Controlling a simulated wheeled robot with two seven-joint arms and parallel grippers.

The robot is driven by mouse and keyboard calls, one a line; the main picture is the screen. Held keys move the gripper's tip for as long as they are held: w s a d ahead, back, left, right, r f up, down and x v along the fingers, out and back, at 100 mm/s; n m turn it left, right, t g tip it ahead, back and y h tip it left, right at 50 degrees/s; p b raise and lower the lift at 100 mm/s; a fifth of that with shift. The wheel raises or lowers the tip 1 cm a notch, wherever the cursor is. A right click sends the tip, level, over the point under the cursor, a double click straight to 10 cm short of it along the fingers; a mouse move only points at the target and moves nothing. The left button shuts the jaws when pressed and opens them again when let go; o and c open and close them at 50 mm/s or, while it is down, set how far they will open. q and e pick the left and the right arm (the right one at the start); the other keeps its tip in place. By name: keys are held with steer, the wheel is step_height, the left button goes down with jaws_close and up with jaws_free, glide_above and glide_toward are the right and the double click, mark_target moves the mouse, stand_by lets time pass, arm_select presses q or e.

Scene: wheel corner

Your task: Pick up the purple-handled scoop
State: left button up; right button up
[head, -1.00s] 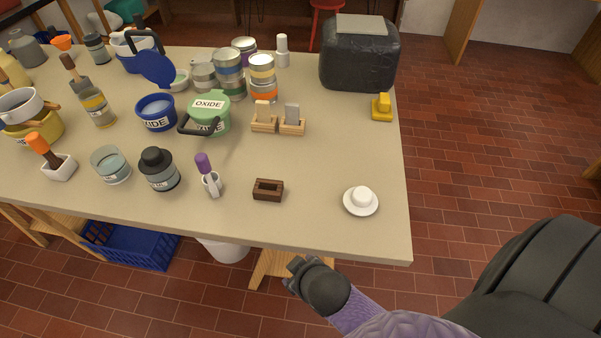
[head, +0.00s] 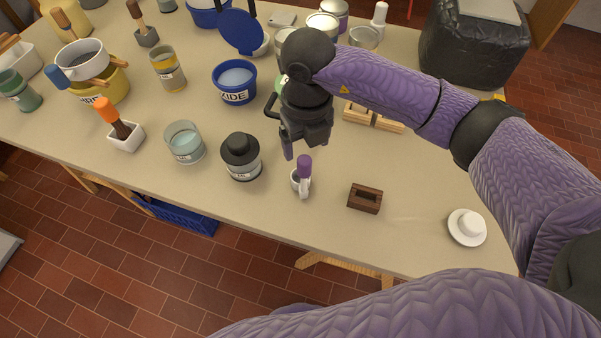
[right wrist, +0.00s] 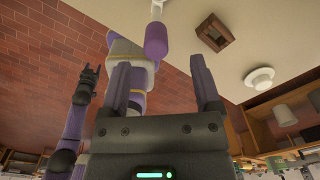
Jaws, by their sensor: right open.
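The scoop's purple handle (head: 304,168) points up from a small white holder (head: 300,187) near the table's front edge; its lower part is hidden in the holder. My right gripper (head: 302,148) is open and empty, just behind and above the handle. In the right wrist view the purple handle (right wrist: 156,40) shows ahead of the gap between my two open fingers (right wrist: 160,78), apart from both. My left gripper (right wrist: 88,72) shows small at the left of the right wrist view, away from the table; its jaws are too small to read.
A black-lidded jar (head: 240,157) stands close on the left. A blue tub (head: 234,82) and wooden holders (head: 373,117) are behind.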

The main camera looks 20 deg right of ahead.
mark_target(304, 169)
steer(key=f, duration=0.3)
steer(key=f+b, duration=0.1)
steer(key=f, duration=0.3)
steer(key=shift+s+a+f, duration=0.15)
steer(key=shift+a+f, duration=0.05)
steer(key=shift+f, duration=0.1)
steer(key=shift+r, duration=0.1)
jaws_close()
